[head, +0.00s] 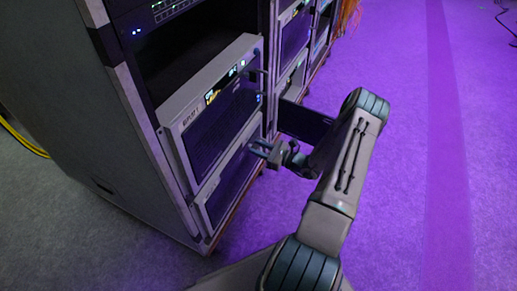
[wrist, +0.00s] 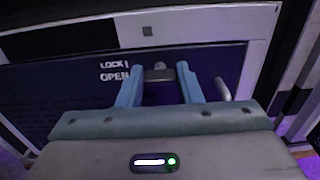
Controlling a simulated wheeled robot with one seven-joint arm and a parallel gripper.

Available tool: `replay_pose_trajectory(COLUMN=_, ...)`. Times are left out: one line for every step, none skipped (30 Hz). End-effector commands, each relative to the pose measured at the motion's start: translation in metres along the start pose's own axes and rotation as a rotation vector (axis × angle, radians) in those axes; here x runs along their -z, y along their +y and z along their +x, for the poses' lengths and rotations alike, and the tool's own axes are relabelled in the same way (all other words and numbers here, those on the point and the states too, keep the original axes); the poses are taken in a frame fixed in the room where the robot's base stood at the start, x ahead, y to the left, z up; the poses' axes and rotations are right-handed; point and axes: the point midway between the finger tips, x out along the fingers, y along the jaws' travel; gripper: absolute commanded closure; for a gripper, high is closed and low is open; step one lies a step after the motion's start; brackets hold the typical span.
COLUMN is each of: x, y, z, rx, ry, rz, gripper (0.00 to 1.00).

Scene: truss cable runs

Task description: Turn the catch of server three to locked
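My gripper (wrist: 160,76) is open, its two blue fingers apart in the wrist view. A small grey catch (wrist: 158,73) shows between the fingertips, on the dark blue server front. I cannot tell whether the fingers touch it. White LOCK and OPEN lettering (wrist: 114,70) is left of the fingers. The catch's setting is hard to tell, as the fingers and gripper body hide part of it. In the head view my gripper (head: 264,149) is at the front of the lower server (head: 228,185). I cannot read which server is number three.
A pale grey handle (wrist: 222,89) sticks out right of the fingers. An upper server (head: 212,110) with a lit display is above the lower one in the rack (head: 130,125). More racks (head: 292,40) stand behind. The purple floor (head: 410,150) to the right is clear.

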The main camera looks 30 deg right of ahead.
Motion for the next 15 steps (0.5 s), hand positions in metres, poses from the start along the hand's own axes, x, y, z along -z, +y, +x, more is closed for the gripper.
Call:
replay_pose_trajectory(x=0.0001, y=0.0004, z=0.0000, rx=-0.001, ry=0.000, rz=0.000, gripper=0.87)
replay_pose_trajectory(x=0.0001, y=0.0005, z=0.0000, rx=-0.001, ry=0.000, rz=0.000, gripper=0.90)
replay_pose_trajectory(x=0.0001, y=0.0005, z=0.0000, rx=-0.001, ry=0.000, rz=0.000, gripper=0.90)
replay_pose_trajectory(x=0.0001, y=0.0006, z=0.0000, rx=-0.002, ry=0.000, rz=0.000, gripper=0.90)
replay_pose_trajectory(x=0.0001, y=0.0006, z=0.0000, rx=-0.002, ry=0.000, rz=0.001, gripper=0.90)
replay_pose_trajectory(x=0.0001, y=0.0007, z=0.0000, rx=-0.002, ry=0.000, rz=0.002, gripper=0.90)
replay_pose_trajectory(x=0.0000, y=0.0007, z=0.0000, rx=-0.002, ry=0.000, rz=0.004, gripper=0.90)
replay_pose_trajectory(x=-0.0001, y=0.0007, z=0.0000, rx=-0.002, ry=0.000, rz=0.006, gripper=0.90)
replay_pose_trajectory(x=-0.0002, y=0.0007, z=0.0000, rx=-0.002, ry=0.000, rz=0.011, gripper=0.90)
replay_pose_trajectory(x=-0.0003, y=0.0007, z=0.0000, rx=-0.002, ry=0.000, rz=0.017, gripper=0.90)
replay_pose_trajectory(x=-0.0005, y=0.0007, z=0.0000, rx=-0.002, ry=0.000, rz=0.024, gripper=0.90)
replay_pose_trajectory(x=-0.0007, y=0.0007, z=-0.0001, rx=-0.002, ry=0.000, rz=0.036, gripper=0.90)
replay_pose_trajectory(x=-0.0009, y=0.0006, z=-0.0001, rx=-0.002, ry=0.000, rz=0.046, gripper=0.90)
replay_pose_trajectory(x=-0.0010, y=0.0006, z=-0.0002, rx=-0.002, ry=0.000, rz=0.059, gripper=0.90)
replay_pose_trajectory(x=-0.0012, y=0.0005, z=-0.0002, rx=-0.002, ry=0.000, rz=0.078, gripper=0.90)
